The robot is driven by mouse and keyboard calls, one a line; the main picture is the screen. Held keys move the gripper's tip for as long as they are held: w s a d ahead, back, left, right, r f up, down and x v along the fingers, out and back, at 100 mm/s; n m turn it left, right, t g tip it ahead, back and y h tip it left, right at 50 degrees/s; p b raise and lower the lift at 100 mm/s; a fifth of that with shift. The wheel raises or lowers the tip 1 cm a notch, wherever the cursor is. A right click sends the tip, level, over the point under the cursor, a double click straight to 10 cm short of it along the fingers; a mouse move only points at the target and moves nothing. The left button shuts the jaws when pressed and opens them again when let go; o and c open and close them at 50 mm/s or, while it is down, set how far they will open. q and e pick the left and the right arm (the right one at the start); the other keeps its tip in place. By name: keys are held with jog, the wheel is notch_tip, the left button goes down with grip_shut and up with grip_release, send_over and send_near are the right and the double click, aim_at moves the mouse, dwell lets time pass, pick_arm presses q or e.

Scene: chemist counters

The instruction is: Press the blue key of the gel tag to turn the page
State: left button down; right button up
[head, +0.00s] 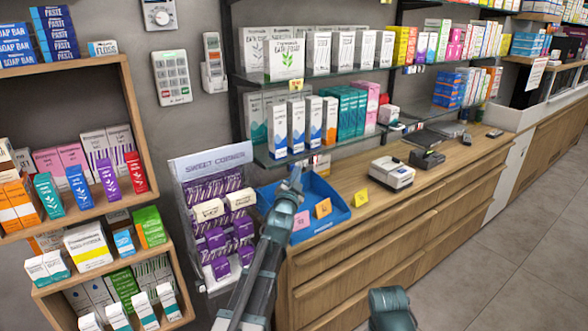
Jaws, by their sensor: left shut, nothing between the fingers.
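My left gripper (294,174) is shut and empty. It points up and away, over the left part of the blue tray on the counter and just below the lower glass shelf. I cannot make out for certain which tag is the gel tag, and no blue key can be read at this size. A small yellow tag (296,85) hangs on the upper shelf's front edge, well above my left gripper. My right gripper's fingers are out of view; only a part of my right arm shows at the bottom.
A purple sweets stand (181,190) is left of my arm. Boxes fill the glass shelf (275,160) above. Floor at right is clear.

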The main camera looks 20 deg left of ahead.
pick_arm(q)
jog(key=shift+a+f, duration=0.15)
jog(key=shift+a, duration=0.2)
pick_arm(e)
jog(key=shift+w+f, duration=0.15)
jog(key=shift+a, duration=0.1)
pick_arm(q)
jog(key=s+d, duration=0.1)
jog(key=d, duration=0.1)
jog(key=s+d, duration=0.2)
jog(key=shift+s+f, duration=0.2)
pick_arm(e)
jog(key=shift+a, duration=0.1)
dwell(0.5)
